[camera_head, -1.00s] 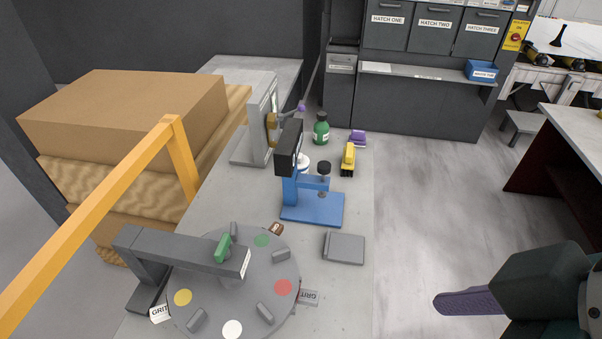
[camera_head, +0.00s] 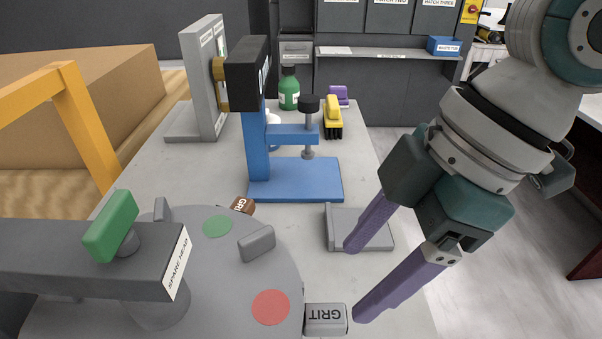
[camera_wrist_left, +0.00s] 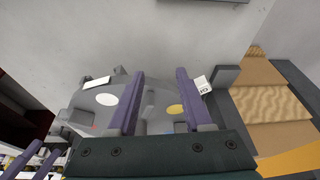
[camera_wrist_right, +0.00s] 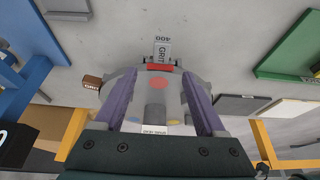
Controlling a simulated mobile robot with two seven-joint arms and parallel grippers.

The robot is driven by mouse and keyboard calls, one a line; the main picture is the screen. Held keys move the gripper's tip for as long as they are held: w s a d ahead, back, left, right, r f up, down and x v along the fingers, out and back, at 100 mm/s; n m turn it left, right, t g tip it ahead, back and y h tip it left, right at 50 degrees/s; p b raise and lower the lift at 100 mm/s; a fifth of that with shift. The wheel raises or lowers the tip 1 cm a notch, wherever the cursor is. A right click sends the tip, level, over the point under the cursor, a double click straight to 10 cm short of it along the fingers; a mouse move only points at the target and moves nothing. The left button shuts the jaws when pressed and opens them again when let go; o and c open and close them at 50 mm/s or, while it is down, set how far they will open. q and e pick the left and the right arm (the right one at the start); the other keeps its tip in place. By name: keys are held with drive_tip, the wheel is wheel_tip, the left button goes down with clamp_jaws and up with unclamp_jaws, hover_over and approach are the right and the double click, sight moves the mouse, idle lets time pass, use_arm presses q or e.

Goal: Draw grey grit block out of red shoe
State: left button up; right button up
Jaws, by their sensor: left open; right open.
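The grey grit block (camera_head: 326,318), lettered GRIT, sits at the edge of the grey disc, beside the red dot (camera_head: 271,307). In the right wrist view the block (camera_wrist_right: 162,51) stands beyond a narrow red strip (camera_wrist_right: 160,67) at the disc's rim, which may be part of the red shoe; how it is seated is unclear. My right gripper (camera_head: 355,282) is open and empty, its lower fingertip just right of the block in the head view. My left gripper (camera_wrist_left: 160,72) is open and empty, with the disc in view between its fingers; the head view does not show it.
A grey arm labelled SPARE HEAD (camera_head: 80,258) with a green handle crosses the disc. A brown grit block (camera_head: 242,205) sits at its far edge. A flat grey block (camera_head: 365,232), a blue stand (camera_head: 295,180) and a green bottle (camera_head: 289,92) stand beyond.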

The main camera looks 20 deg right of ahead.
sight(321, 314)
drive_tip(key=b+x, duration=0.1)
drive_tip(key=x, duration=0.8)
drive_tip(key=shift+s+a, duration=0.1)
clamp_jaws()
idle(0.4)
